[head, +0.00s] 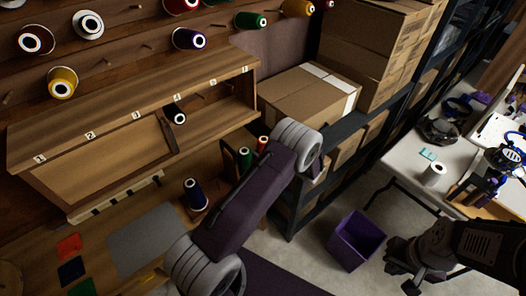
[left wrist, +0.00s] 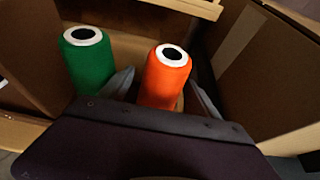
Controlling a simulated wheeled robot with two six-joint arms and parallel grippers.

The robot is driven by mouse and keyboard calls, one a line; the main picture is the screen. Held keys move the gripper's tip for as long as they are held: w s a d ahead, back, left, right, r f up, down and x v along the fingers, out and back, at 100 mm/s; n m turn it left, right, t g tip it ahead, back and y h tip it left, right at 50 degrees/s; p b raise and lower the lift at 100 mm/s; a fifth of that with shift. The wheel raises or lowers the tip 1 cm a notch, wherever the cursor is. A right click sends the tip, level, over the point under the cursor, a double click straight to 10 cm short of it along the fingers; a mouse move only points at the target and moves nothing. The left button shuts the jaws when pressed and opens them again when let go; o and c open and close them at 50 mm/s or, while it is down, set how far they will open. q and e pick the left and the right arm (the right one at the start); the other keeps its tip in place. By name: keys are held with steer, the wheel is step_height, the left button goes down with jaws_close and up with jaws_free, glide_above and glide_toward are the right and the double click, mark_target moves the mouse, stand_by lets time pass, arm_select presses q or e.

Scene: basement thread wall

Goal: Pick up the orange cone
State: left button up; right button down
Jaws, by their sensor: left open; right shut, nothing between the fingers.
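The orange cone (left wrist: 167,78) stands upright in the left wrist view, with a white top and a dark hole. It also shows in the head view (head: 262,143), partly hidden by my left arm. My left gripper (left wrist: 160,76) is open, with one finger on each side of the orange cone's lower part. I cannot tell whether the fingers touch it. The left gripper is hidden behind the arm in the head view. A green cone (left wrist: 88,62) stands close to the left of the left finger. My right gripper (head: 405,277) is shut and empty at the lower right.
A numbered wooden cabinet (head: 130,120) and pegs with thread cones are at the left. Cardboard boxes (head: 300,98) stand on a shelf beside the arm. A purple bin (head: 356,240) is on the floor; a white table (head: 410,165) is at the right.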

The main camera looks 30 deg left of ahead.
arm_select(q)
steer(key=shift+x, duration=1.55)
steer(key=shift+d+r, duration=0.1)
steer(key=c, duration=1)
jaws_close()
step_height(320, 180, up, 10)
